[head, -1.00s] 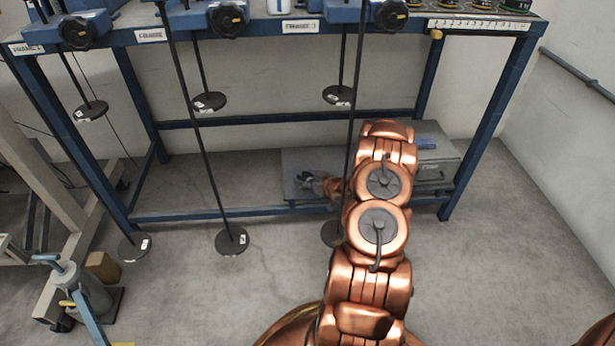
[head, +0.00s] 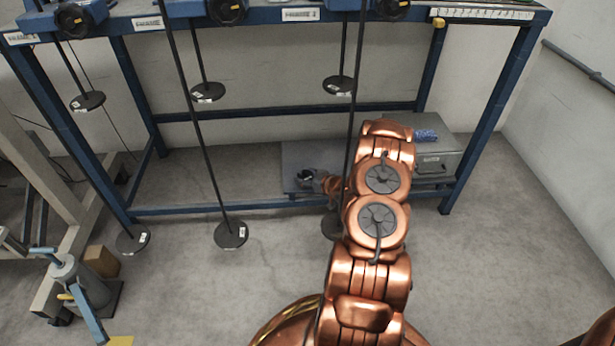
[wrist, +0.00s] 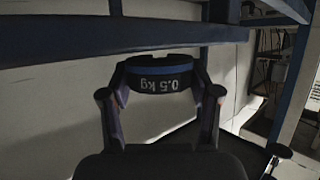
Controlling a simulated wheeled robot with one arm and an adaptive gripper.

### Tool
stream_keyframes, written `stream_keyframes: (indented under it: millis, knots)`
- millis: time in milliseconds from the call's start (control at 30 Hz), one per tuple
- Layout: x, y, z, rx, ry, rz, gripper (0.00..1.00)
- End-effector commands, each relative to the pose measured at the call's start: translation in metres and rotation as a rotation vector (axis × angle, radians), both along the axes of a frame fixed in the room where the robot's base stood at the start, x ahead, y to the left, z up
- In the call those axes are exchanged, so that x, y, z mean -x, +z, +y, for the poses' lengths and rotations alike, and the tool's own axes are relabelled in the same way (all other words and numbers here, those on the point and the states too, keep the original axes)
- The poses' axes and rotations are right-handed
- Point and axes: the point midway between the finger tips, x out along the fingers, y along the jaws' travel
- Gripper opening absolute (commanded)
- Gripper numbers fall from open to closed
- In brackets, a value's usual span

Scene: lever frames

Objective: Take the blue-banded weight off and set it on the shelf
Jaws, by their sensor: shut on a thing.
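My gripper (wrist: 160,100) is shut on the blue-banded weight (wrist: 160,76), a dark disc marked "0.5 kg" with a blue stripe, its lettering upside down in the wrist view. A fingertip sits on each side of it. No hanger rod shows through it there. In the head view my gripper (head: 308,179) is low under the bench, in front of or over the grey shelf (head: 300,153); the weight itself is too small to tell there. My arm hides part of the shelf.
The blue bench frame (head: 285,114) spans above, with long rods and dark hanger plates (head: 231,233) hanging down; one rod passes close by my arm. A grey box (head: 432,160) with a blue item stands right. A pump-like device (head: 80,285) is lower left.

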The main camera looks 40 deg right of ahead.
Motion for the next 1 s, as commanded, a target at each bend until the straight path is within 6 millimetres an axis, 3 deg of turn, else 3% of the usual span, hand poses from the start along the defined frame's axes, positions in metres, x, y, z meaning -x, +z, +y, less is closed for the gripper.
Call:
stream_keyframes:
  millis: [900, 933, 1000]
  knots:
    - [-0.0003, -0.0072, -0.0004, 0.0, 0.0, -0.002, 0.16]
    - [-0.0003, -0.0072, -0.0004, 0.001, -0.001, -0.002, 0.64]
    - [-0.0003, -0.0072, -0.0004, 0.0, 0.0, -0.001, 0.71]
